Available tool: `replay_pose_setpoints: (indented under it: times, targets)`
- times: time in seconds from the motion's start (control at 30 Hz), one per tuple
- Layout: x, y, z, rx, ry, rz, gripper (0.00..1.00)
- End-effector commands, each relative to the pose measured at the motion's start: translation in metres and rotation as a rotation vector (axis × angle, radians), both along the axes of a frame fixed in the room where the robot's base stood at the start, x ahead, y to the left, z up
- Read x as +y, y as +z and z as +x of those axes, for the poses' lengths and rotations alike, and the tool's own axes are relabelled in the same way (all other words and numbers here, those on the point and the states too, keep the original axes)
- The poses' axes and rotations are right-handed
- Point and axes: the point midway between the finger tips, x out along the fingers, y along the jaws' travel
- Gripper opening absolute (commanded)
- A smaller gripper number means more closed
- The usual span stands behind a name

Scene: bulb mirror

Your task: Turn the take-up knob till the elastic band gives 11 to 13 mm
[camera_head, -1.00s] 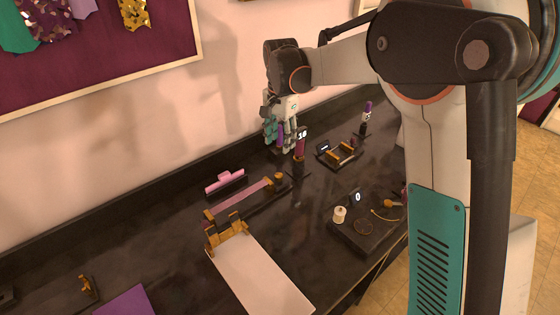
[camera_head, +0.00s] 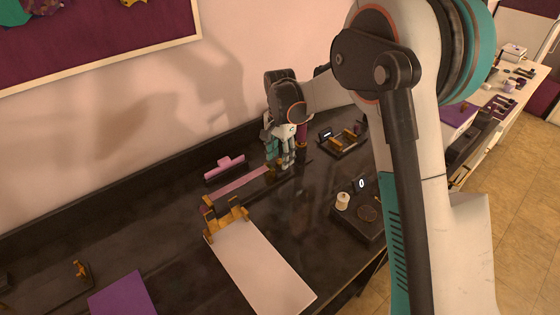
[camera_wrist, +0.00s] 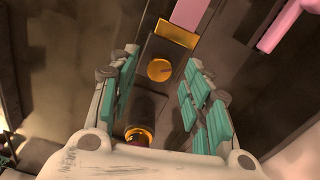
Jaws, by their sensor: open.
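The round orange take-up knob (camera_wrist: 159,70) shows between my finger pads in the wrist view, with gaps on both sides. My gripper (camera_wrist: 160,60) is open above it, one finger on each side, neither seen touching it. In the head view my gripper (camera_head: 281,164) hangs fingers-down at the far end of the elastic band and mostly covers the knob. The pink elastic band (camera_head: 241,183) runs along a dark base; its end shows in the wrist view (camera_wrist: 190,12) at an orange block (camera_wrist: 177,33). No band reading is legible now.
A maroon post (camera_head: 302,136) stands just behind my gripper. A pink clip-like piece (camera_head: 225,164) lies left of the band. A white board (camera_head: 260,265) lies in front.

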Motion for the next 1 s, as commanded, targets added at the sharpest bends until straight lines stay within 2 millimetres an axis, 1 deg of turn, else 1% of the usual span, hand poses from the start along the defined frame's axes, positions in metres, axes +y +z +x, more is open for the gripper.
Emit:
replay_pose_setpoints:
  times: [0.03,0.13,0.43,0.47,0.5,0.57,0.6,0.63,0.67,1.0]
  targets:
    - [0.0,-0.0059,0.0001,0.0,0.0,0.0,0.44]
    - [0.0,-0.0106,0.0,0.0,0.0,0.0,0.44]
    - [-0.0001,-0.0119,-0.0001,0.0,0.0,0.0,0.44]
    - [-0.0001,-0.0119,-0.0001,0.0,0.0,0.0,0.42]
    - [0.0,-0.0119,-0.0001,0.0,0.0,0.0,0.33]
    - [-0.0001,-0.0118,-0.0001,0.0,0.0,0.0,0.19]
    - [0.0,-0.0118,-0.0001,0.0,0.0,0.0,0.1]
    - [0.0,-0.0118,-0.0001,0.0,0.0,0.0,0.04]
    - [0.0,-0.0118,-0.0001,0.0,0.0,0.0,0.0]
    - [0.0,-0.0115,0.0,0.0,-0.034,0.0,0.0]
